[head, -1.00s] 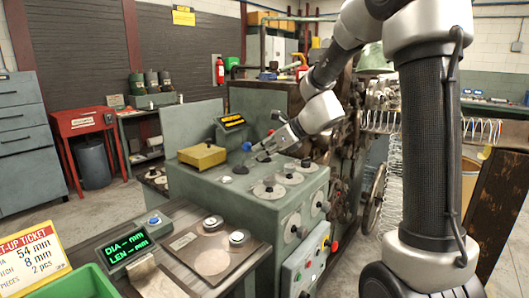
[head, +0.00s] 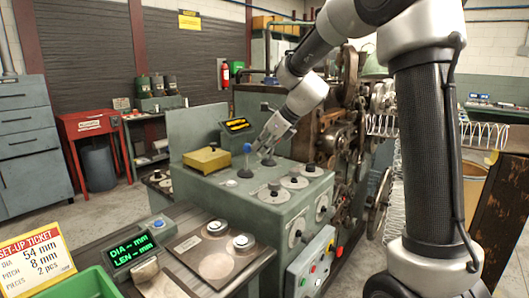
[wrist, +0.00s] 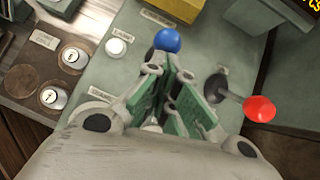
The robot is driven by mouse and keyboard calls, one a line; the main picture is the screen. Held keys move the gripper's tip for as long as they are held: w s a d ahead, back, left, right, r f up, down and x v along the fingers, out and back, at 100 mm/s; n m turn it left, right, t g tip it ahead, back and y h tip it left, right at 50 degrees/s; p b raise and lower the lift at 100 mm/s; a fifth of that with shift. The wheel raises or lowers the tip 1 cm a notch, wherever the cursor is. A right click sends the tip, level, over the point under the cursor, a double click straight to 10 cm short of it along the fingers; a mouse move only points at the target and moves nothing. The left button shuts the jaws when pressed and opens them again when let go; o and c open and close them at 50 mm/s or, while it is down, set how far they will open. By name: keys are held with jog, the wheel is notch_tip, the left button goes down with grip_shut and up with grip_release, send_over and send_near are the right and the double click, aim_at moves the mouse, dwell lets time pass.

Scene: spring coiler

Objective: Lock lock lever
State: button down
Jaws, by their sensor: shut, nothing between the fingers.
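Two ball-topped levers stand on the green machine top (head: 222,190). The blue-ball lever (head: 247,147) is upright in the head view; its ball also shows in the wrist view (wrist: 167,40), just beyond my fingertips. The label plates are too blurred to tell which lever is the lock.
A yellow box (head: 207,160) sits on the machine top, left of the levers. Several round dials (head: 290,181) are at the front right. A small dark panel with yellow marks (head: 236,126) stands behind. A green readout (head: 132,249) is at the lower left.

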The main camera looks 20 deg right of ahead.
jog(key=shift+w+a+r+g+h, duration=0.25)
jog(key=shift+w+a+g, duration=0.1)
jog(key=shift+w+a, duration=0.3)
jog(key=shift+w+a+r+g+h, duration=0.3)
jog(key=shift+w+a+g, duration=0.15)
jog(key=shift+w, duration=0.45)
jog(key=shift+w+a+r+g+h, duration=0.3)
jog(key=shift+w+a, duration=0.25)
jog(key=shift+w, duration=0.2)
jog(key=shift+s+d+r, duration=0.15)
jog(key=shift+d+r, duration=0.05)
jog(key=shift+d, duration=0.1)
jog(key=v, duration=1.2)
jog(key=shift+r, duration=0.2)
jog(key=shift+d, duration=0.1)
